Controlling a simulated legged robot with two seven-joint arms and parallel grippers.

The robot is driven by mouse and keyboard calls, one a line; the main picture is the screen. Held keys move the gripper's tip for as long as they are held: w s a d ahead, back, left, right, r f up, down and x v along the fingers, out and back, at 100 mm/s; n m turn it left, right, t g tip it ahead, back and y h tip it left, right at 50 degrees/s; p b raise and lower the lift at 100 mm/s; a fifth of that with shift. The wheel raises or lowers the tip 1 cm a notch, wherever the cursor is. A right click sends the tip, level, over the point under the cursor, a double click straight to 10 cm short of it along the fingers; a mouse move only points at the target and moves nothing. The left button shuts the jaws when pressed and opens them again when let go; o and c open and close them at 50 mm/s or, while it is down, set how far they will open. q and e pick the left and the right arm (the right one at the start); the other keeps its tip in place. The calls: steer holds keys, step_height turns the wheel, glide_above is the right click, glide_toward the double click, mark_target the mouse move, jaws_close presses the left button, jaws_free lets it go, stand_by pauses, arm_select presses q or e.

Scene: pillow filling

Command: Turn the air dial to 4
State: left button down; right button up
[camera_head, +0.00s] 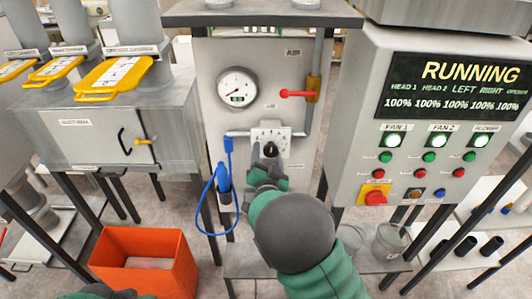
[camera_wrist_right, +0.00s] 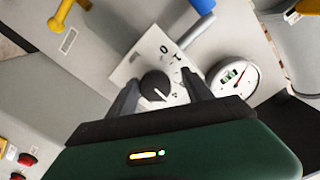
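The air dial is a black round knob (camera_head: 270,149) on a pale scale plate (camera_head: 283,138), on the grey air panel (camera_head: 210,60). My right gripper (camera_head: 268,158) is at the dial and partly covers it in the head view. In the right wrist view the knob (camera_wrist_right: 155,85) with its white pointer line lies between the two fingertips (camera_wrist_right: 160,79). The fingers stand apart on either side, with a gap visible to the knob. The pointer is turned well away from the printed 0. The number it points at is too small to read. Only a dark and green piece of my left arm shows at the bottom left.
A round gauge (camera_head: 237,87) and a red lever (camera_head: 297,94) are above the dial. A blue air tool (camera_head: 223,178) with a looping hose hangs left of it. An orange bin (camera_head: 145,255) stands at lower left. A control box (camera_head: 360,120) reading RUNNING is on the right.

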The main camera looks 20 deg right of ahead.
steer(key=shift+d, duration=0.65)
steer(key=c, duration=0.5)
steer(key=shift+d, duration=0.15)
steer(key=shift+c, duration=2.7)
steer(key=shift+a+f+b, duration=0.2)
steer(key=shift+a+b, duration=0.25)
steer(key=shift+b, duration=0.2)
steer(key=shift+r, duration=0.1)
steer(key=shift+d, duration=0.15)
steer(key=o, duration=1.2)
steer(key=shift+d, duration=0.1)
steer(key=shift+o, duration=0.9)
steer(key=shift+w, duration=0.15)
arm_select(q)
steer(key=shift+d+f, duration=0.45)
steer(key=shift+d, duration=0.15)
